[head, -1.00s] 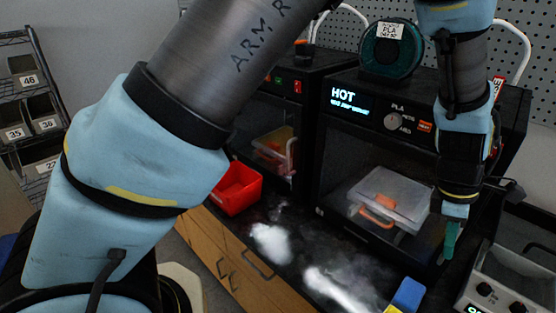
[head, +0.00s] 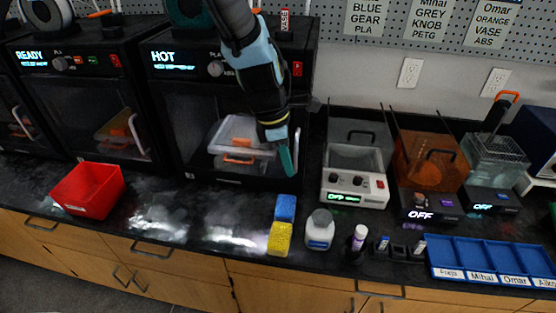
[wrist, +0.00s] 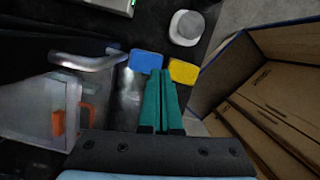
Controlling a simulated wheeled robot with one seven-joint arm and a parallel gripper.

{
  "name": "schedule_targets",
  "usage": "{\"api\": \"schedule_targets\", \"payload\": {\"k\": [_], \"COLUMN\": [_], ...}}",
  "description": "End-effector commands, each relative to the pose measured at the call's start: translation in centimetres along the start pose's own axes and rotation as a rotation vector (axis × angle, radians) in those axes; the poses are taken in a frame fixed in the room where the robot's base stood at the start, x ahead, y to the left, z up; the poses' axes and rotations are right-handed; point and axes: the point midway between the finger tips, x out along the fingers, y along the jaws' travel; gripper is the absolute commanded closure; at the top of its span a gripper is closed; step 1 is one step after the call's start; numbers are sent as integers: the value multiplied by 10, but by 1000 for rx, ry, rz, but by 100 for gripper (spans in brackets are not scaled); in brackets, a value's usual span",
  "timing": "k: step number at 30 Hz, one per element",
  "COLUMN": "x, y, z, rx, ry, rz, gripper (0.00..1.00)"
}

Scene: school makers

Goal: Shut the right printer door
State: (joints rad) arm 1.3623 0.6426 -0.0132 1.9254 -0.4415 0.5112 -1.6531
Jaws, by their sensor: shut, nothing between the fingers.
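The right printer (head: 228,67) is black, with a lit HOT display and a dark front door (head: 190,110). A clear lidded box with an orange clip (head: 240,140) shows behind the door. My gripper (head: 287,163) points down at the right edge of the printer's front, near the door's pale handle (head: 297,142). In the wrist view the grey handle (wrist: 90,62) lies left of my teal fingers (wrist: 160,88), which are together and empty. I cannot tell whether the fingers touch the door or whether a small gap is left at its edge.
A red bin (head: 88,190) stands front left. A blue block (head: 285,208), a yellow sponge (head: 280,239) and a grey-lidded jar (head: 320,230) stand by the counter's front edge. A bath unit (head: 354,180) is close to the right of my gripper. Shiny pale patches mark the counter.

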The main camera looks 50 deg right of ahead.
Motion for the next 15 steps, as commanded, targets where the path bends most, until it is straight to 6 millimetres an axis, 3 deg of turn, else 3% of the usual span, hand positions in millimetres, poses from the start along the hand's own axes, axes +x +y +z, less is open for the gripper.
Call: {"api": "schedule_targets", "payload": {"k": [15], "x": [-63], "y": [-17], "z": [12], "rx": [7], "ry": [-3], "rz": [2], "gripper": [100]}}
